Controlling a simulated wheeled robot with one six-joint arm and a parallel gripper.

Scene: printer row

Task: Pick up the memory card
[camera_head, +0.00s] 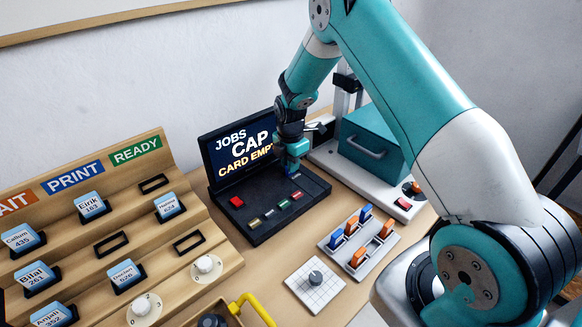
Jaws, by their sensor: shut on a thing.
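My gripper (291,166) is over the back right of the black console, just in front of its screen, pointing down. It is shut on a small dark blue piece that looks like the memory card; the fingers hide most of it. I cannot tell whether the piece still touches the console. The black console (262,232) has a screen (240,150) reading "JOBS CAP CARD EMPT", with the end of the line covered by my gripper.
The console deck holds a red button (237,202) and several small coloured sticks. A wooden rack (150,223) with name cards stands left. A teal press (370,145) stands right. A grey rack (375,255) with orange and blue pieces and a white gridded plate (327,293) lie in front.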

